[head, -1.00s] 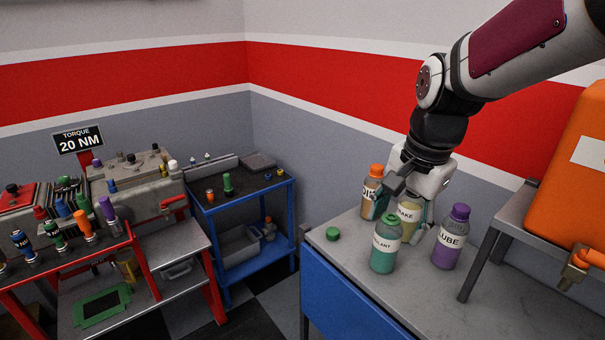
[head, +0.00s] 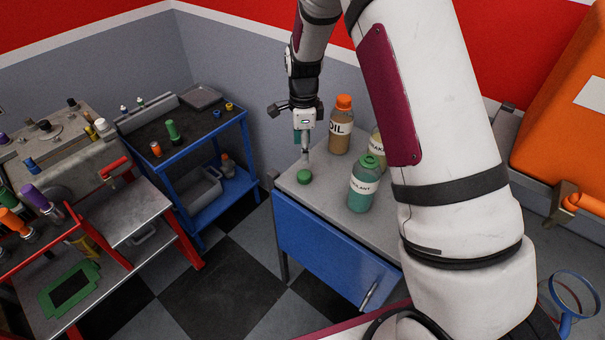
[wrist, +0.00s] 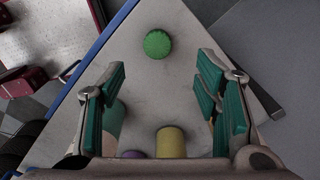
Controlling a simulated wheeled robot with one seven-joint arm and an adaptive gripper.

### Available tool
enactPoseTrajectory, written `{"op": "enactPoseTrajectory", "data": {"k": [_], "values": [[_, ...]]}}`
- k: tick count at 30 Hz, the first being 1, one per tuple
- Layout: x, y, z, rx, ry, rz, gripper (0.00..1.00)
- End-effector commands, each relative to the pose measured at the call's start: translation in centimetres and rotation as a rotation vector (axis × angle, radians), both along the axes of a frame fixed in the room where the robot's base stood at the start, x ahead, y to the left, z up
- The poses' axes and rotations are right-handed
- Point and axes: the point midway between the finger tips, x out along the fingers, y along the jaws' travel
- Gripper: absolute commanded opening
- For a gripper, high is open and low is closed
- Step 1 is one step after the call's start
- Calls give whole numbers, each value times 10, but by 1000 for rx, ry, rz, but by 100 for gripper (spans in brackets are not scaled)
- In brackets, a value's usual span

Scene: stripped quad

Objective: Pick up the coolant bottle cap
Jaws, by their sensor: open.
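The green coolant bottle cap (head: 304,177) lies on the grey top of the blue cabinet, near its left corner. In the wrist view the cap (wrist: 157,44) lies beyond the fingertips, roughly centred between them. My gripper (wrist: 162,85) is open and empty, with teal pads on both fingers. In the head view my gripper (head: 306,150) points down close above the cap, its fingers seen edge-on. The coolant bottle (head: 363,186), with teal contents and an open green neck, stands upright to the right of the cap.
The oil bottle (head: 340,128) with an orange cap stands behind the coolant bottle. The brake bottle (head: 377,145) is partly hidden by my arm. The cabinet top (head: 325,198) is bare around the cap. A blue cart (head: 183,160) stands to the left, apart from the cabinet.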

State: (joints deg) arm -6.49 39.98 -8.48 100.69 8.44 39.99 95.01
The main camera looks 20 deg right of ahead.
Motion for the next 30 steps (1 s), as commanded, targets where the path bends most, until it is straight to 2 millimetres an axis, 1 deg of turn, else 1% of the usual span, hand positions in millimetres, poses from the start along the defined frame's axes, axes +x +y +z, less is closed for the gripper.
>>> {"op": "enactPoseTrajectory", "data": {"k": [1, 3, 6, 9, 14, 20, 24, 27, 30], "values": [[-2, 0, -11, 0, 4, 0, 57], [-2, 0, -23, 1, 3, 1, 57], [-1, 0, -38, 0, 2, 0, 57], [-1, 0, -46, 0, 1, 1, 57], [-2, -1, -55, 0, 0, 2, 57], [-7, -4, -79, 2, 3, 1, 57], [-5, -4, -96, 0, 1, 3, 57], [-4, -4, -101, 0, -1, 2, 57], [-4, -4, -102, 1, -2, 2, 57]]}}
